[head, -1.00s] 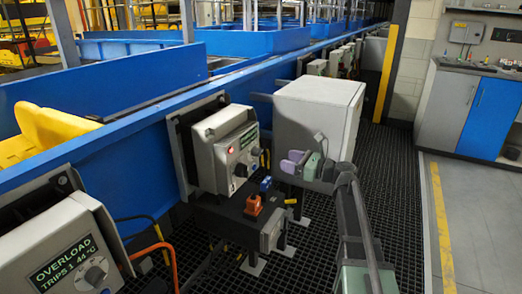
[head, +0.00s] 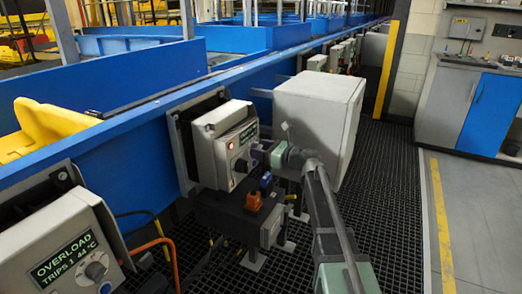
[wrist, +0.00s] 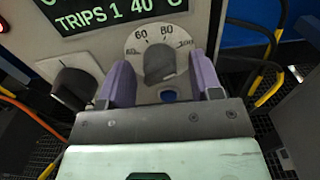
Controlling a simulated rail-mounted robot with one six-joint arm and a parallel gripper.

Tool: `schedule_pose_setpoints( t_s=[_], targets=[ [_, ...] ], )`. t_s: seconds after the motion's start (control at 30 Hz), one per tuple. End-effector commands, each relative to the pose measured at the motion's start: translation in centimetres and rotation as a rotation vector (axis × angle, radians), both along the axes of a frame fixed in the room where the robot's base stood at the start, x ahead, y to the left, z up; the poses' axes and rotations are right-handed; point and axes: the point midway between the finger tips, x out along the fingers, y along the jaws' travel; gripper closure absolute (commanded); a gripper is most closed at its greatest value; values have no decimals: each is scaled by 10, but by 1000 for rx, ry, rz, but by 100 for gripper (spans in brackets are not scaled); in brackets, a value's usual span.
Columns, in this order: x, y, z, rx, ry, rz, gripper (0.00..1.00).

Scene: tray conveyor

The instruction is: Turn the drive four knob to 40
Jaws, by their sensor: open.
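A grey control box (head: 212,150) with a lit green display and a red lamp is mounted on the blue conveyor side. In the wrist view its display (wrist: 115,14) reads "TRIPS 1 40" and a C. Below it is a round grey dial (wrist: 158,45) marked 60, 80 and 100; its lower part is partly hidden. My gripper (wrist: 150,85) has two purple fingers, spread apart, one on each side of the dial's lower part. I cannot tell whether they touch the knob. In the head view my gripper (head: 262,153) is close to the box front and hides part of it.
Orange and blue connectors (head: 254,202) lie below the box. A large pale cabinet (head: 318,110) stands just beyond. Another box (head: 50,245) reads "OVERLOAD TRIPS 1 44".

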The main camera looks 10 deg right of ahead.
Motion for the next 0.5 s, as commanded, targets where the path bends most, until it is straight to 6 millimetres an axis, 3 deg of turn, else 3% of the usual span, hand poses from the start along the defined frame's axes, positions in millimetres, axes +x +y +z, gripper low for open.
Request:
schedule_pose_setpoints(
  t_s=[0.03,0.3,0.5],
  targets=[
    [0,0,0,0,0,0,46],
    [0,0,0,0,0,0,87],
    [0,0,0,-5,-6,0,89]
  ],
)
